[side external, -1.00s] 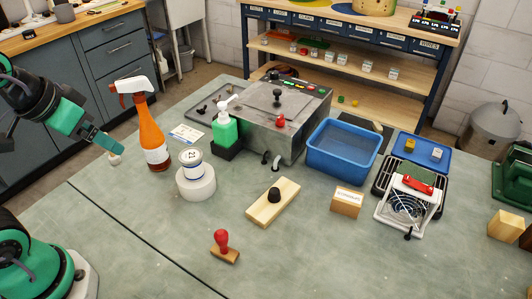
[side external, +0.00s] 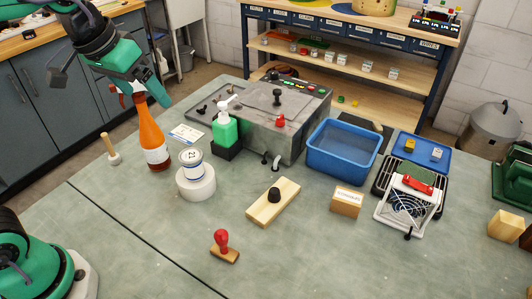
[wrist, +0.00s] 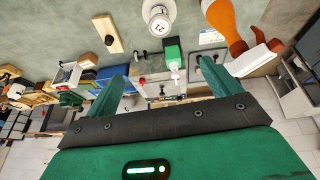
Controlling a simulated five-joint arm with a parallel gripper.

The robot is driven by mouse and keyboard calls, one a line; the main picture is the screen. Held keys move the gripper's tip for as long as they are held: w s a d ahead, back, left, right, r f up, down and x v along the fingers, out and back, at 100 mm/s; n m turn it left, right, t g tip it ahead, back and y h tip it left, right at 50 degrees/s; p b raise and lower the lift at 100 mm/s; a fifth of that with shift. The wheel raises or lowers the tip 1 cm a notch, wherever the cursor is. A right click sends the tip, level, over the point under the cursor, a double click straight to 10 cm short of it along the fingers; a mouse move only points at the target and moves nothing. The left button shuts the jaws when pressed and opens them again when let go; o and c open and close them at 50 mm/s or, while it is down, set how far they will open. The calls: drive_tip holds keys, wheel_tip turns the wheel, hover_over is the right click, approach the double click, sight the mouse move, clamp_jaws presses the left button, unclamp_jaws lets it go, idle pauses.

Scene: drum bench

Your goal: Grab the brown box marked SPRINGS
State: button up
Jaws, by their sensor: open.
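The small brown box (side external: 346,201) sits on the grey-green bench at right of centre in the side view, in front of the blue bin. It has a white label on top, too small to read clearly. My gripper (side external: 157,94) is in the air at upper left, by the top of the orange spray bottle, far from the box. In the wrist view, its two green fingers (wrist: 160,85) are spread with nothing between them. I cannot clearly pick out the box in the wrist view.
The orange spray bottle (side external: 152,136) stands just below my gripper. A white tin on a roll (side external: 195,180), a wooden block with a black knob (side external: 273,203) and a red-handled stamp (side external: 223,246) stand between. The blue bin (side external: 343,150) and a fan (side external: 405,208) flank the box.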

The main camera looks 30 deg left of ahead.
drive_tip(key=w+d+g, duration=0.2)
drive_tip(key=w+d, duration=0.6)
drive_tip(key=w, duration=0.4)
drive_tip(key=n+g, duration=0.1)
drive_tip(key=g, duration=0.2)
hover_over(347, 198)
drive_tip(key=shift+y, duration=0.3)
drive_tip(key=f, duration=2.1)
drive_tip(key=shift+w+a+f, duration=0.15)
drive_tip(key=shift+a+f, duration=0.05)
drive_tip(key=shift+f, duration=0.05)
drive_tip(key=shift+d+f, duration=0.25)
drive_tip(key=shift+f, duration=0.05)
drive_tip(key=shift+f, duration=0.1)
drive_tip(key=shift+f, duration=1.2)
drive_tip(key=shift+f, duration=0.1)
